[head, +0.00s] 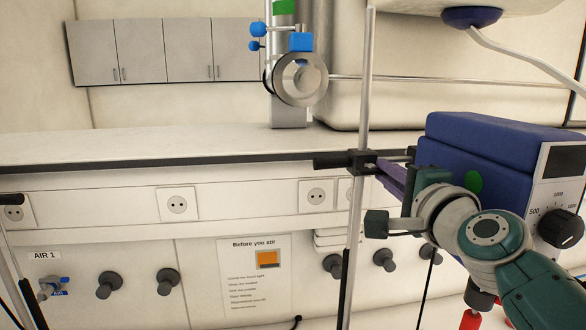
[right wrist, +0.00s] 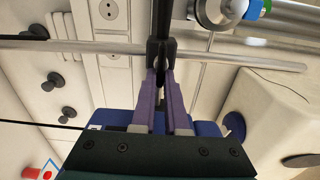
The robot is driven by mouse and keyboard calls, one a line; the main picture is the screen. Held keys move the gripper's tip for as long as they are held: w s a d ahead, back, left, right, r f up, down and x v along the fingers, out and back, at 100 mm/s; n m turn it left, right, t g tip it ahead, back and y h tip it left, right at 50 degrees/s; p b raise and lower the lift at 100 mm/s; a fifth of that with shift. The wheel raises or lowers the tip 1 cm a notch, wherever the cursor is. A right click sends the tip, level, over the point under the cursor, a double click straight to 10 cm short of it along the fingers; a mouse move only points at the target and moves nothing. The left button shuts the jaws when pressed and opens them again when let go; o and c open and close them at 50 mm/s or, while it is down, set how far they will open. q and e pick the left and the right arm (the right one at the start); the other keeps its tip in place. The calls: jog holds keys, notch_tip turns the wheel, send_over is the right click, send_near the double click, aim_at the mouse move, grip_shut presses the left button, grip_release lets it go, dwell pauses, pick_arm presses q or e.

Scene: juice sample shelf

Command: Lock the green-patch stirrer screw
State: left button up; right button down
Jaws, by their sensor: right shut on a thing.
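The blue stirrer (head: 490,145) with a round green patch (head: 472,181) is at the right in the head view. A black clamp (head: 362,162) sits on an upright metal rod (head: 367,80), with a black knob (head: 330,161) pointing left. My right gripper (head: 384,172) reaches in from the right, its purple fingers at the clamp. In the right wrist view the fingers (right wrist: 160,78) are shut on a black part of the clamp (right wrist: 160,52), taken as the screw. The fingers hide the gripped part, so its turn cannot be told. My left gripper is out of view.
The stirrer has a black dial (head: 561,228). Behind are a white shelf (head: 150,145), wall sockets (head: 178,205), black taps (head: 110,284) and a notice (head: 255,275). Another black clamp part (head: 10,199) shows at the left edge. The space left of the rod is open.

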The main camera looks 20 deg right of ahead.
jog(key=shift+w+a+r, duration=0.1)
jog(key=shift+a+r, duration=0.15)
jog(key=shift+a, duration=0.1)
jog(key=c, duration=1.3)
grip_release()
jog(key=o, duration=0.3)
jog(key=shift+f, duration=0.15)
jog(key=shift+o, duration=0.6)
jog(key=shift+d, duration=0.1)
jog(key=p+v, duration=0.2)
jog(key=v, duration=0.8)
